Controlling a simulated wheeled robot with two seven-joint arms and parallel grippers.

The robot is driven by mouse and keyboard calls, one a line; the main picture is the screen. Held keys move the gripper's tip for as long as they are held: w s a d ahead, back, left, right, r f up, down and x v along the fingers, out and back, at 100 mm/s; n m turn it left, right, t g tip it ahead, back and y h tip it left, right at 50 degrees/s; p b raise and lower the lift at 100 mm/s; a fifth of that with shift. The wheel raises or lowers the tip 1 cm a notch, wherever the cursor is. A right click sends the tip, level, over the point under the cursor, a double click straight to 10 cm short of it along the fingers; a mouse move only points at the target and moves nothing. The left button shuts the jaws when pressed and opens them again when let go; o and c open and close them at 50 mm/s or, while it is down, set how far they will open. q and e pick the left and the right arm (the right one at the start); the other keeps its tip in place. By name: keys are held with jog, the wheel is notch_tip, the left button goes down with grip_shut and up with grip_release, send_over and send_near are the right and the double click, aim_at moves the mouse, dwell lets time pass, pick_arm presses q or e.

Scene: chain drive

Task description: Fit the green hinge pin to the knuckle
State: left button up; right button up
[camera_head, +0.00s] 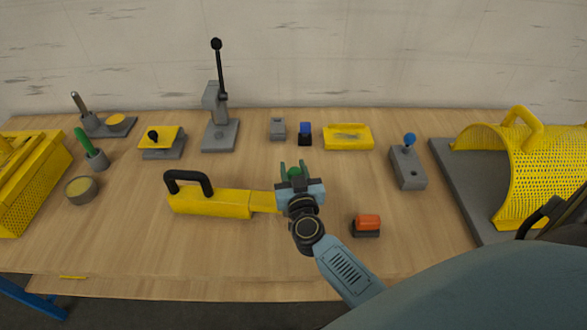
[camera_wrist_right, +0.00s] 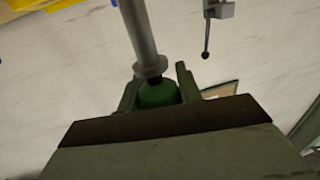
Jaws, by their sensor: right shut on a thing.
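My right gripper (camera_head: 294,170) is over the middle of the bench, just right of the yellow tool with the black handle. It is shut on a green-headed pin (camera_head: 294,173), mostly hidden by the wrist in the head view. In the right wrist view the green head (camera_wrist_right: 158,94) sits between the fingers, with a grey collar and a long grey shaft (camera_wrist_right: 138,28) pointing away from the gripper. I cannot tell for sure which part is the knuckle; the yellow perforated guard (camera_head: 540,180) stands on a grey plate at the right. My left gripper is not in view.
The yellow tool (camera_head: 222,203) lies close left of the gripper. An orange-topped block (camera_head: 367,224) is right of the forearm. A grey block with a blue knob (camera_head: 408,167) stands before the guard. A lever press (camera_head: 220,125) stands at the back; a cup holds another green-handled item (camera_head: 84,140).

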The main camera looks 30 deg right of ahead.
jog(key=shift+f+b, duration=2.3)
jog(key=shift+f, duration=1.05)
jog(key=o, duration=1.1)
jog(key=shift+s, duration=0.1)
jog(key=p+v, duration=0.1)
jog(key=v, duration=1.2)
jog(key=shift+s+a, duration=0.1)
